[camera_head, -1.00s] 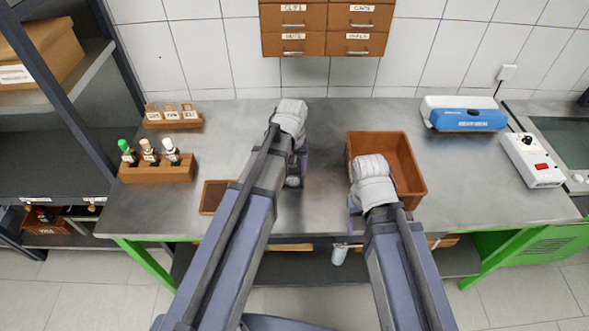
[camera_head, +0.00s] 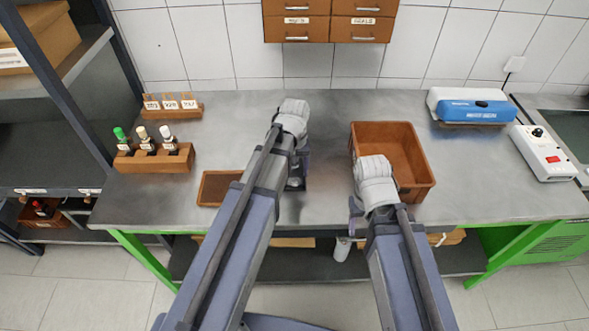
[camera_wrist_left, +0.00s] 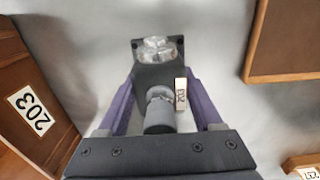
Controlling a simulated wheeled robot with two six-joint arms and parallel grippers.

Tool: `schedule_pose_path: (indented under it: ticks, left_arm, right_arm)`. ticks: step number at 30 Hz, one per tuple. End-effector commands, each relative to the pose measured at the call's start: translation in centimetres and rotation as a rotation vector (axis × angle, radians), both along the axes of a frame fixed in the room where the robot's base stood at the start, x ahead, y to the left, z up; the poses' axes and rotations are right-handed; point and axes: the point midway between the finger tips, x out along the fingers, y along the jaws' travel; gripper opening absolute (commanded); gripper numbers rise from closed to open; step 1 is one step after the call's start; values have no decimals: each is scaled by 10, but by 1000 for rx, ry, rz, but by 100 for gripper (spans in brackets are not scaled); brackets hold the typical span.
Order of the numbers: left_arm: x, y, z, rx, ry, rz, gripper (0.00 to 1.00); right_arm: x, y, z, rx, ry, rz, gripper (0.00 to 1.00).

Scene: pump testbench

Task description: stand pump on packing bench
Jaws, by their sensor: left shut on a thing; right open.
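The pump (camera_wrist_left: 160,75), a dark block with a clear top, a grey cylinder and a tag reading 203, is between the jaws of my left gripper (camera_wrist_left: 157,106). In the head view this left gripper (camera_head: 299,172) is over the middle of the grey bench (camera_head: 250,115), left of the large brown bin. The arm hides most of the pump there. I cannot tell whether the pump touches the bench. My right gripper (camera_head: 356,208) is open, near the bin's front left corner, its jaws partly hidden.
The large brown bin (camera_head: 425,180) bears a 203 label (camera_wrist_left: 33,110). A shallow brown tray (camera_head: 210,188) lies front left. A bottle rack (camera_head: 155,160) and tag stand (camera_head: 174,112) are at left. A blue-white device (camera_head: 472,105) and white box (camera_head: 543,155) are at right.

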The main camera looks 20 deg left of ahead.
Motion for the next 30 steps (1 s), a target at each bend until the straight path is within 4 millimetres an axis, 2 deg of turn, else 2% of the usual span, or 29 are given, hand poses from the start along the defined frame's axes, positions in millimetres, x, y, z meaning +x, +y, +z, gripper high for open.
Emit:
schedule_pose_path:
  ticks: [6, 7, 14, 23, 30]
  left_arm:
    - [0, 0, -4, 0, 0, 0, 0]
    - [0, 0, -3, 0, 0, 0, 71]
    - [0, 0, -3, 0, 0, 0, 97]
    - [0, 0, -2, 0, 0, 0, 97]
    - [0, 0, 11, 0, 0, 0, 97]
  right_arm:
    - [0, 0, -4, 0, 0, 0, 60]
    - [0, 0, -3, 0, 0, 0, 60]
    - [0, 0, -3, 0, 0, 0, 60]
    - [0, 0, -2, 0, 0, 0, 60]
    - [0, 0, 11, 0, 0, 0, 60]
